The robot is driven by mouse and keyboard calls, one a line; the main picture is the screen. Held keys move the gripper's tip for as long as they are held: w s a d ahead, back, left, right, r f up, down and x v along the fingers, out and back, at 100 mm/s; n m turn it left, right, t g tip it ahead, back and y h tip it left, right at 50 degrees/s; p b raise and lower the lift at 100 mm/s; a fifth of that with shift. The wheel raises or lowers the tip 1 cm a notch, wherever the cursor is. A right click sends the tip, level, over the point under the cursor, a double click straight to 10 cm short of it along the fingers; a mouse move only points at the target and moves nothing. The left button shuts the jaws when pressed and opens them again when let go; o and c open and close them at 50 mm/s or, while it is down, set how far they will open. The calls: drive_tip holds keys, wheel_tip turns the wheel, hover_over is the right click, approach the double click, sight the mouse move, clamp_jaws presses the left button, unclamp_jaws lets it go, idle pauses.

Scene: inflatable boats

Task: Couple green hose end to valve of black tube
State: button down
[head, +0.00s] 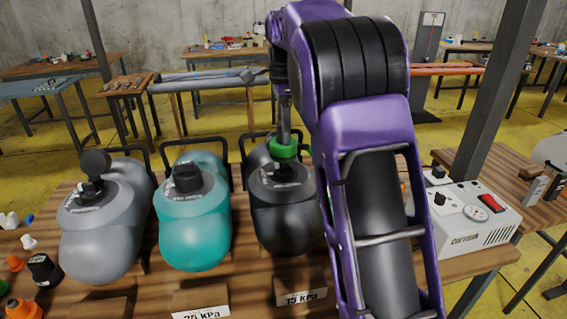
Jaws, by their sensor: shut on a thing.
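The black tube (283,222) is the rightmost of three tubes on the wooden bench, with its dark valve (283,172) on top. The green hose end (284,150) is upright directly over this valve. I cannot tell whether it is seated on the valve or just above it. My gripper (284,134) points down from above and is shut on the green hose end. Its fingers are small and partly hidden here. My purple arm hides the right side of the black tube.
A teal tube (193,235) with a black cap and a grey tube (98,235) with a dark round knob stand left. A white pump box (468,222) with a red switch stands right. Loose caps lie at the left edge. Cards (300,291) stand in front.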

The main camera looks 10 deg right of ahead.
sight(284, 148)
drive_tip(key=shift+f, duration=0.15)
idle(0.3)
drive_tip(key=shift+f+b, duration=0.6)
drive_tip(key=shift+f, duration=0.5)
drive_tip(key=shift+f, duration=0.15)
drive_tip(key=shift+f, duration=0.25)
drive_tip(key=shift+f+b, duration=0.4)
drive_tip(key=shift+f, duration=0.4)
idle(0.5)
drive_tip(key=shift+r+m+p, duration=0.2)
drive_tip(key=shift+m+p, duration=0.45)
drive_tip(key=shift+m, duration=0.05)
drive_tip(key=shift+m+p, duration=0.3)
drive_tip(key=shift+m, duration=0.2)
drive_tip(key=shift+f+m, duration=0.25)
drive_tip(key=shift+m, duration=0.65)
